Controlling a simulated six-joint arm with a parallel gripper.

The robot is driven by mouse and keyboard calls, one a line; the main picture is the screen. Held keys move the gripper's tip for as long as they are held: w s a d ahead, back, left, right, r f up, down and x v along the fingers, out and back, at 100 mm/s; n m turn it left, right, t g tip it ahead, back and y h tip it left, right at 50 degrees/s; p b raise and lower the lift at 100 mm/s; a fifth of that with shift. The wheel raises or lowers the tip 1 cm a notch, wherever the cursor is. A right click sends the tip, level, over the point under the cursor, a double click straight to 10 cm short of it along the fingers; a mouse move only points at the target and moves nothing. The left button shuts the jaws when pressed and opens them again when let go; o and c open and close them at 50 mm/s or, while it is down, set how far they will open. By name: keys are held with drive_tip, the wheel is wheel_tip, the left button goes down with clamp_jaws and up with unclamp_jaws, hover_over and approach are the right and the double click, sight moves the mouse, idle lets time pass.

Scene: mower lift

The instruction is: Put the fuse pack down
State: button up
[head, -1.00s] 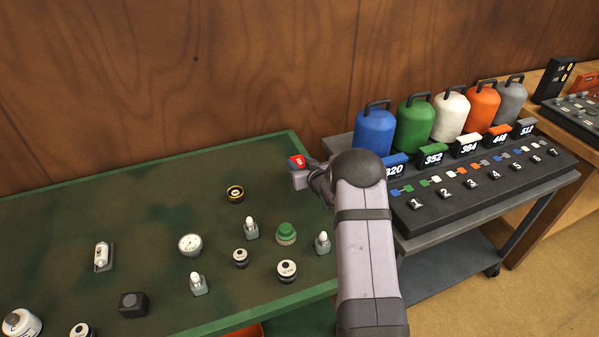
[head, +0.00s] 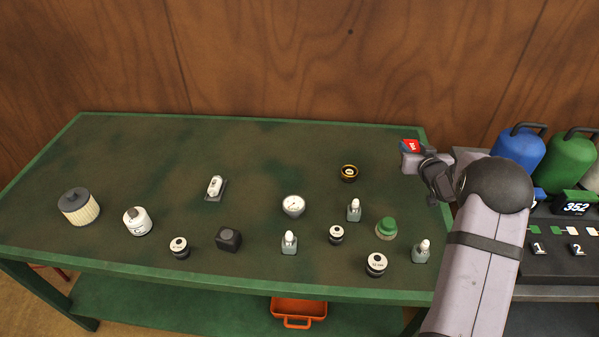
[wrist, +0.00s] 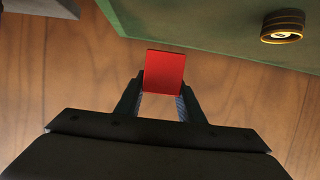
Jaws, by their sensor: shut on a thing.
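My gripper (head: 412,158) is shut on a small red block, the fuse pack (head: 410,146), at the far right corner of the green table. In the wrist view the red fuse pack (wrist: 165,72) sits between the two fingertips of my gripper (wrist: 162,95). Wood wall panelling fills much of that view behind it, with the table edge (wrist: 200,48) above. The fuse pack appears held up, not resting on the table. The green table (head: 290,140) has a clear strip along its back.
On the table are a black and gold ring cap (head: 349,173), a round gauge (head: 293,206), a green knob (head: 386,228), several small bottles and caps, and a pleated filter (head: 78,207). Blue (head: 518,152) and green canisters (head: 570,160) stand on a cart at right.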

drive_tip(key=a+r+n+g+y+b, duration=0.1)
drive_tip(key=a+n+g+y+b, duration=0.3)
drive_tip(key=a, duration=3.3)
drive_tip(key=s+n+y+b, duration=0.1)
drive_tip(key=n+y+b, duration=0.1)
drive_tip(key=n+y, duration=0.2)
drive_tip(key=shift+a+y+b, duration=0.3)
drive_tip(key=shift+a+y, duration=0.05)
drive_tip(key=shift+y, duration=0.15)
drive_tip(key=shift+r, duration=0.1)
drive_tip(key=shift+f+b, duration=0.9)
drive_tip(key=shift+f, duration=4.1)
drive_tip(key=shift+f, duration=0.15)
drive_tip(key=o, duration=1.1)
drive_tip(key=shift+c, duration=0.2)
